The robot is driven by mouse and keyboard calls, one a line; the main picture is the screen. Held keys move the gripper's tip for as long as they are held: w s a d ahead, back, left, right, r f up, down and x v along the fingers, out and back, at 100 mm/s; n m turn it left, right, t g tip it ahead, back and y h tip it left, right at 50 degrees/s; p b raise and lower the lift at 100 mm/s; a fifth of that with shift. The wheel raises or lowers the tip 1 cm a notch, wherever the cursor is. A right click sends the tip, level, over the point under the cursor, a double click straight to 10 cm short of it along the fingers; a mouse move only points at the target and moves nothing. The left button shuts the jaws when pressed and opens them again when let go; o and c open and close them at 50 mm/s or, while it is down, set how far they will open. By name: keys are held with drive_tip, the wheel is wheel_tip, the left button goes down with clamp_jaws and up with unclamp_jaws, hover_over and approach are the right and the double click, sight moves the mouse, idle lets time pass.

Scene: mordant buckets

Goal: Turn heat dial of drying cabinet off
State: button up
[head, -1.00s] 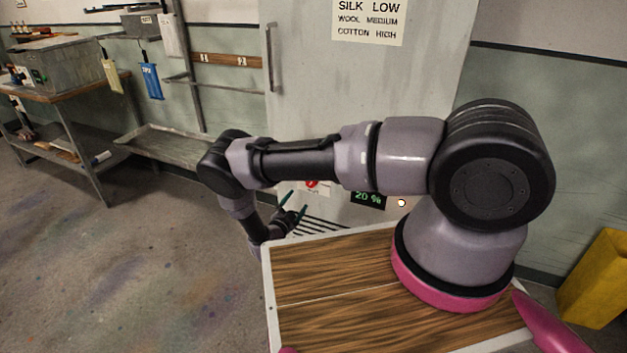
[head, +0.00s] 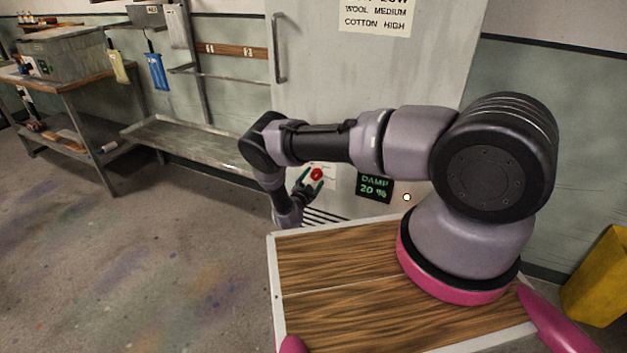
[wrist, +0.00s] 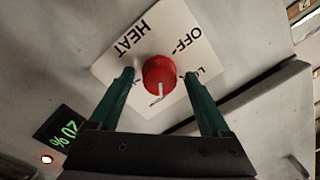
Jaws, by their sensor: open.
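The drying cabinet (head: 330,60) is the tall pale grey unit with a vertical handle. Its red heat dial (wrist: 158,75) sits on a white label reading HEAT and OFF in the wrist view; other label words are partly hidden. The dial also shows in the head view (head: 316,174). A pale pointer mark on it faces the gripper side of the wrist picture, away from OFF. My gripper (wrist: 160,78) is open, its two green fingers on either side of the dial. I cannot tell whether they touch it. In the head view my gripper (head: 311,180) is at the dial.
A green-lit display (head: 374,188) reads DAMP 20 %, with a small lit lamp (head: 407,197) beside it. Dark vent slots lie below the dial. A metal trough (head: 185,143) and a workbench (head: 60,85) stand left; a yellow bin (head: 600,280) stands right.

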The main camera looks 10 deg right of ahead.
clamp_jaws()
